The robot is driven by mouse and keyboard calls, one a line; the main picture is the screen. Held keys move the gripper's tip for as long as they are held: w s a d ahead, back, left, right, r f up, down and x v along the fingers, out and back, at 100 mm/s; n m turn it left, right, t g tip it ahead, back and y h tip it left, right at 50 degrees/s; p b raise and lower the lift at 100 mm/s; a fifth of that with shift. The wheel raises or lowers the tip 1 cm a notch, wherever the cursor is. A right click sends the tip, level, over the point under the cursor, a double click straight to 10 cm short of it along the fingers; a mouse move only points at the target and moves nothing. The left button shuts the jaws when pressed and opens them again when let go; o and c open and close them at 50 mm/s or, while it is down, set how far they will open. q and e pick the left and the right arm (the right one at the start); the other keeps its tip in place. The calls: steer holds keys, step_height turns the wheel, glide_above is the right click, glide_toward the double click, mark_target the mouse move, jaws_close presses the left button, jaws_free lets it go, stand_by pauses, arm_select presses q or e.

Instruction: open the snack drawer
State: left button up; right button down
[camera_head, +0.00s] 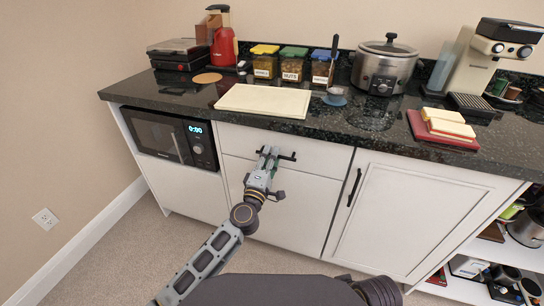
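The snack drawer (322,158) is the white upper front under the counter, between the microwave and a cabinet door. It looks closed, flush with the front below it. Its black bar handle (290,157) is partly hidden by my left gripper (267,152). The fingertips are at the handle's left half and overlap it in this view. I cannot tell whether the fingers are closed on the bar. My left arm reaches up from the bottom edge. My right gripper is not in view.
A black microwave (158,137) is left of the drawer, and a white cabinet door (410,213) with a vertical handle is right. Above are a cutting board (264,101), several jars, a slow cooker (384,66) and a coffee machine (470,65). The carpet (125,262) at lower left is clear.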

arm_select(q)
steer(key=shift+w+d+r, duration=0.15)
steer(key=shift+w, duration=0.25)
jaws_close()
